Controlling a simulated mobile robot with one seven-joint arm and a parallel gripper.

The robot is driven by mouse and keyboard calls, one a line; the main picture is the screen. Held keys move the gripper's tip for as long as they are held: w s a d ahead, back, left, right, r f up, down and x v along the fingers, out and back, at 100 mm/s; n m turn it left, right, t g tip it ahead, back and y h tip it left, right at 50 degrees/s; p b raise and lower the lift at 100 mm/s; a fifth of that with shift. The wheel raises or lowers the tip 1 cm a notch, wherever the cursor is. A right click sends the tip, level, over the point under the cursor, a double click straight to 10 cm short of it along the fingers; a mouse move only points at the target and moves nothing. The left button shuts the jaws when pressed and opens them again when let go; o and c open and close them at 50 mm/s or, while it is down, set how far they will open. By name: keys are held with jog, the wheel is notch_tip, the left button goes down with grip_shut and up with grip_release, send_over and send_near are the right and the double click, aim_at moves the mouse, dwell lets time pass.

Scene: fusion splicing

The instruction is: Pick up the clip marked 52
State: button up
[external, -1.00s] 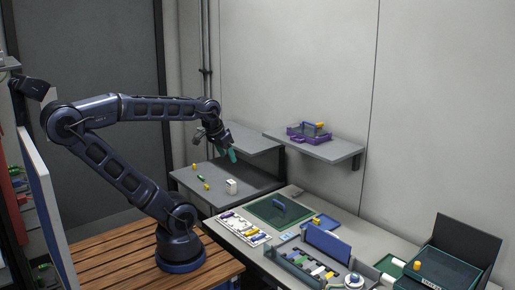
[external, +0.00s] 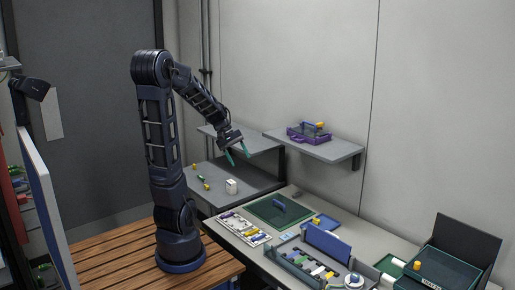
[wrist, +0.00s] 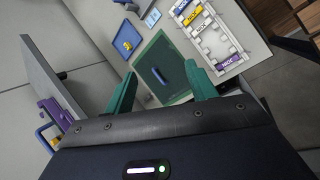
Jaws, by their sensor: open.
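My gripper (external: 238,157) is open and empty, high above the workbench; its green fingers also show in the wrist view (wrist: 160,75). A white rack (external: 231,218) at the bench's left end holds several labelled clips. In the wrist view the rack (wrist: 238,48) is at the upper right, with a yellow clip (wrist: 193,18), a blue clip (wrist: 206,28) and a purple clip (wrist: 229,62). Their labels are too small and turned to read surely, so I cannot tell which is 52. A blue clip (external: 279,203) lies on the green mat (external: 263,213).
A blue tray (external: 328,222) with a yellow piece lies right of the mat. A wall shelf (external: 335,150) carries a purple basket (external: 300,137). The side table holds a white block (external: 231,186).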

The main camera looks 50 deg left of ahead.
jog(key=w+a+f+n+t+h, duration=0.1)
jog(key=w+a+f+n, duration=0.15)
jog(key=a, duration=0.25)
jog(key=w+a+f+n+t+h, duration=0.1)
jog(key=w+a+f+n, duration=0.15)
jog(key=a+n, duration=0.2)
jog(key=n+t+y, duration=0.5)
jog(key=n+t, duration=0.4)
jog(key=n, duration=0.7)
send_near(209, 171)
jog(key=w, duration=0.2)
jog(key=w+d, duration=0.1)
jog(key=shift+w+f+y, duration=0.15)
jog(key=shift+w+y, duration=0.15)
jog(key=shift+w, duration=0.1)
jog(key=shift+f+x, duration=0.2)
jog(key=shift+x, duration=1.05)
jog(key=shift+f+x, duration=0.15)
jog(key=shift+x, duration=1.1)
jog(key=shift+s+d, duration=0.15)
jog(key=c, duration=1)
